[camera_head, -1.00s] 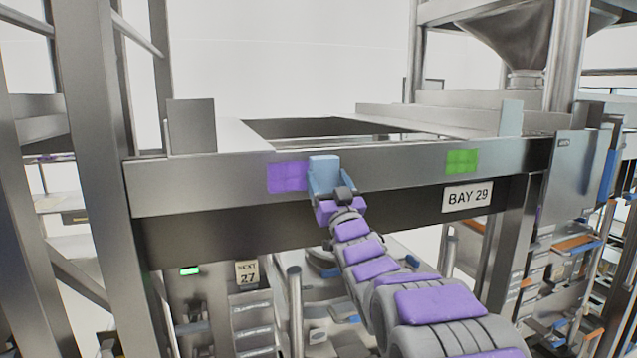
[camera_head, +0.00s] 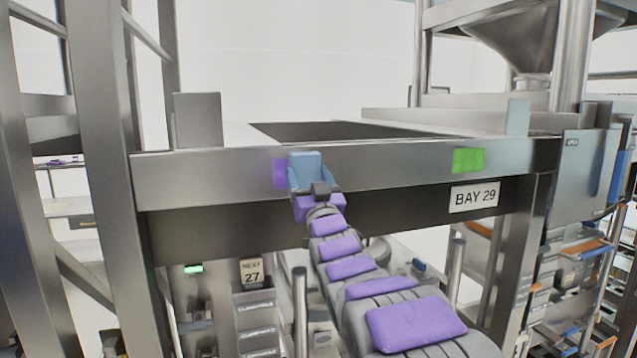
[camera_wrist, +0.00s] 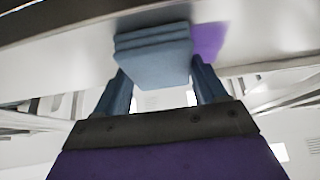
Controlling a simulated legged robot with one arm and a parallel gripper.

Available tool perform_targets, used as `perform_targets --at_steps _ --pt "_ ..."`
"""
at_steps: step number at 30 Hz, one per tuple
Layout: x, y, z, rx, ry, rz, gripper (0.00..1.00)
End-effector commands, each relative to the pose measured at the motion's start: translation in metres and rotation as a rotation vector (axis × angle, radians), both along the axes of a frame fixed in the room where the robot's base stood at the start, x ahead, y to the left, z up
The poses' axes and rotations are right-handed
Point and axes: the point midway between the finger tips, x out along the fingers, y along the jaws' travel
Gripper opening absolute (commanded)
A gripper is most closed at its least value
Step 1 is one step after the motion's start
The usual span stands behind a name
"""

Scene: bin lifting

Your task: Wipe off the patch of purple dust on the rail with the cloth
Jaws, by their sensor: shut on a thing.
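The purple dust patch (camera_head: 280,173) is on the front face of the metal rail (camera_head: 390,168), left of the middle. Only a narrow strip of it shows, at the left of the blue cloth (camera_head: 305,163). The cloth is a folded pad and appears to lie against the rail face, over where the patch's right part was. My gripper (camera_head: 312,190) is shut on the cloth from below. In the wrist view, the cloth (camera_wrist: 152,55) sits between my two blue fingers, and purple dust (camera_wrist: 208,40) shows at its right edge. What is behind the cloth is hidden.
A green patch (camera_head: 468,160) is on the rail's right part. A BAY 29 sign (camera_head: 474,196) hangs below it. A grey upright plate (camera_head: 198,120) stands at the rail's left end. The rail face between the cloth and the green patch is clear.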

Motion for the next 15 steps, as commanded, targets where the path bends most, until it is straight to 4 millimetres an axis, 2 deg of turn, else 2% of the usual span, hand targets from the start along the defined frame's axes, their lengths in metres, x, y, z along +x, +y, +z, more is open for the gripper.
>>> perform_targets --at_steps 7,15 --pt "-0.006 0.021 -0.003 -0.002 0.002 0.003 0.47" --pt "-0.009 0.027 -0.002 0.001 0.002 0.002 0.47"
